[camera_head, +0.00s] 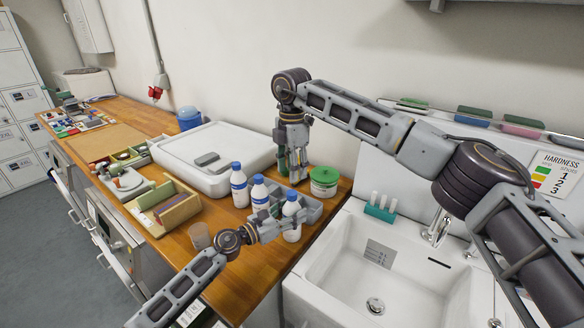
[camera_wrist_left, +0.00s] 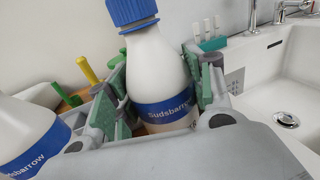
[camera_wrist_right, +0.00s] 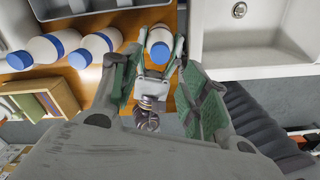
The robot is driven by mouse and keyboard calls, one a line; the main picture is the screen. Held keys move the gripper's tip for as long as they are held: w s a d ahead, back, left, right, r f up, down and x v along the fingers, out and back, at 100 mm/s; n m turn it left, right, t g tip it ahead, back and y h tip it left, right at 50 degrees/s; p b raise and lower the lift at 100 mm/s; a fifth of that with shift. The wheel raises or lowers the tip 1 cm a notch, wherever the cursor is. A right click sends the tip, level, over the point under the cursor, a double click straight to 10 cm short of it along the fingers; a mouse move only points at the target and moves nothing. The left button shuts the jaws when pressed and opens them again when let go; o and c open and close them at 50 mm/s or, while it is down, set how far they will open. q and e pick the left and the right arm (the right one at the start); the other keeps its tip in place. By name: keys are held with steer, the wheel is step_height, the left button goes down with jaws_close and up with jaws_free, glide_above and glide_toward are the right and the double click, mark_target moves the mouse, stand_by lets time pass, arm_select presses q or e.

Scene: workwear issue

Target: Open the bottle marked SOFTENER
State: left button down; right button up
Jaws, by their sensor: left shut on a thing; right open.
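Three white bottles with blue caps stand in a row on the wooden counter: a left one (camera_head: 238,187), a middle one (camera_head: 259,193) and a right one (camera_head: 291,207). My left gripper (camera_head: 279,224) is shut around the body of the right bottle, which is upright with its cap on. In the left wrist view this bottle (camera_wrist_left: 158,60) carries a blue band reading "Sudsbarrow"; the word SOFTENER is not legible on any bottle. My right gripper (camera_head: 295,176) is open, pointing down above the counter behind the bottles. In the right wrist view the held bottle's blue cap (camera_wrist_right: 161,52) shows beyond its fingers.
A grey tray (camera_head: 312,208) lies behind the bottles, near a green-lidded tub (camera_head: 324,182). A sink (camera_head: 345,255) is to the right.

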mark_target(292, 193)
steer(key=shift+f, duration=0.2)
stand_by(0.4)
steer(key=shift+f, duration=3.85)
steer(key=shift+c, duration=0.2)
jaws_close()
